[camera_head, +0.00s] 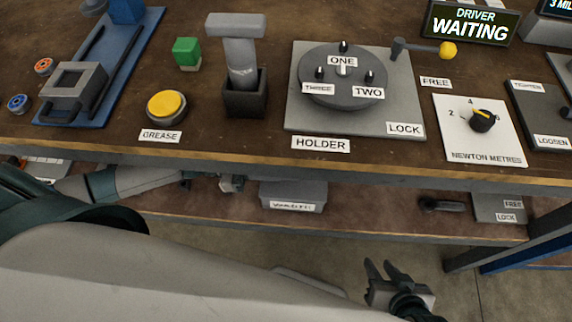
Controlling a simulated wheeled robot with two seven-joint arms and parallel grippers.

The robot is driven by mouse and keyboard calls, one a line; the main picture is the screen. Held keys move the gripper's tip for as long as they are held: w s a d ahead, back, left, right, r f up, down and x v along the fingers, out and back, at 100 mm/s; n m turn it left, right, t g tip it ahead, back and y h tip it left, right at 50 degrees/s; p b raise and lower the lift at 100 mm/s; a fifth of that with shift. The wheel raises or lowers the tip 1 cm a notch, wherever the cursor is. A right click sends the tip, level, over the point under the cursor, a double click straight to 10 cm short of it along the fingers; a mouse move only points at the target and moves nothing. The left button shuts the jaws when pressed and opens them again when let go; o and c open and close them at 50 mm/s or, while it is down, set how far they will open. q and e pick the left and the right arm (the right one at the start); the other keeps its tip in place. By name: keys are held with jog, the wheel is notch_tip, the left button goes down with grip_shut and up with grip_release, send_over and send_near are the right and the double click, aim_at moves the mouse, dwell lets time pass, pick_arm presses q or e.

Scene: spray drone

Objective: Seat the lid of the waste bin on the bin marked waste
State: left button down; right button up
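The grey bin marked waste (293,207) stands on the lower shelf, under the front edge of the bench top. Its top looks like a flat grey surface, and I cannot tell whether this is a lid or the bin itself. No separate lid can be made out. My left gripper (230,183) is at the shelf, just left of the bin. It is small and partly hidden under the bench edge, so its fingers and anything between them are unclear. My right gripper (381,267) is low in front of the shelf, right of the bin, with its fingers apart and empty.
The bench top's front edge (220,158) overhangs the shelf. A dark handle (440,206) and a free/lock plate (499,208) lie on the shelf's right. The shelf between bin and handle is clear. The holder plate (405,95) and yellow grease button (166,106) are above.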

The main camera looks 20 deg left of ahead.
dwell(0.3)
pick_arm(q)
jog(key=c, duration=1.4)
grip_release()
jog(key=shift+a, duration=0.1)
jog(key=v, duration=1.7)
jog(key=shift+b, duration=0.4)
pick_arm(e)
jog(key=shift+s+d+f+g+h, duration=0.15)
jog(key=shift+d+f, duration=0.1)
jog(key=shift+f, duration=0.15)
jog(key=shift+s+d+f+g+h, duration=0.15)
jog(key=shift+d+f+g, duration=0.1)
jog(key=shift+f, duration=0.15)
jog(key=shift+s+d+f+g, duration=0.15)
jog(key=shift+d+f, duration=0.1)
jog(key=shift+f, duration=0.15)
pick_arm(q)
jog(key=shift+a+r, duration=0.1)
jog(key=shift+s, duration=0.2)
pick_arm(e)
jog(key=shift+s, duration=0.15)
